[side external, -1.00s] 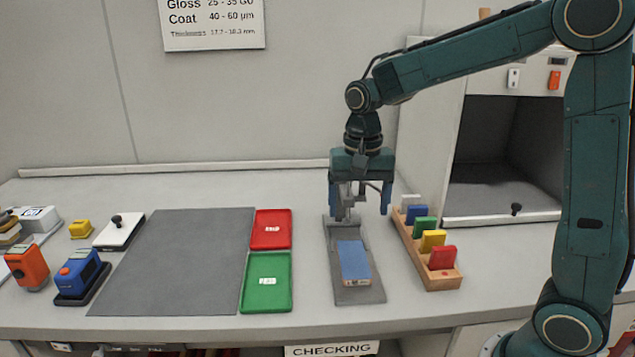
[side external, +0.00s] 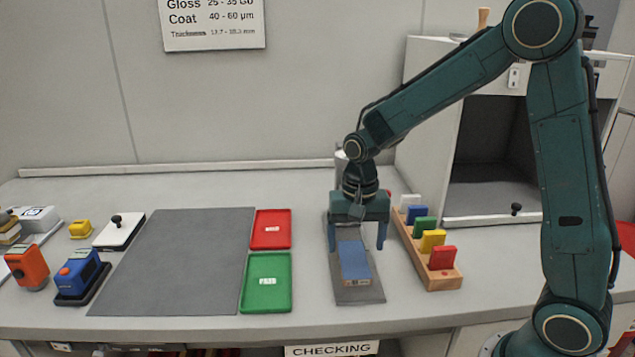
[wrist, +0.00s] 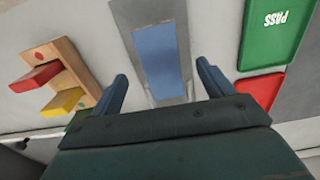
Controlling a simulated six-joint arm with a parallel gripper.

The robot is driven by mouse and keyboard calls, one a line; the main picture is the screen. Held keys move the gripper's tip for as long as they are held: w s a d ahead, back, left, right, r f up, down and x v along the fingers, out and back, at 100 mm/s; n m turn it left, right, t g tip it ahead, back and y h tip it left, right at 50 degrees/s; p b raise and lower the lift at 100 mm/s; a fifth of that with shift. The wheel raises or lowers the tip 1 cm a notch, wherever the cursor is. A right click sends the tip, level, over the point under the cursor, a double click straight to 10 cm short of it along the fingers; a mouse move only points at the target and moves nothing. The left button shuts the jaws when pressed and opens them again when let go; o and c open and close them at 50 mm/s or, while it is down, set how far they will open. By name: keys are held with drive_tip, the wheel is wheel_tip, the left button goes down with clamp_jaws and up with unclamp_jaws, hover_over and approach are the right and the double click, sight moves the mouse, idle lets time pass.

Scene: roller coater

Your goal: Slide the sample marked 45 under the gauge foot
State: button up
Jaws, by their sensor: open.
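A blue-topped sample (side external: 354,262) lies flat on the grey base plate (side external: 362,297) of the gauge. The mark on its front end is too small to read. It also shows in the wrist view (wrist: 160,58), between my fingers. My gripper (side external: 357,246) is open, pointing down, with one finger on each side of the base plate at the sample's far end. In the wrist view my gripper (wrist: 162,72) has both fingers apart and clear of the sample. The gauge foot is hidden behind my gripper.
A wooden rack (side external: 445,279) with several coloured blocks stands close on the right. A green PASS tray (side external: 266,302) and a red tray (side external: 271,239) lie on the left, beside a bare grey mat (side external: 180,265). An open booth (side external: 505,150) stands behind right.

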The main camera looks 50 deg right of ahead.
sight(354, 263)
drive_tip(key=shift+f, duration=2.55)
drive_tip(key=c, duration=1.1)
drive_tip(key=shift+w+d, duration=0.1)
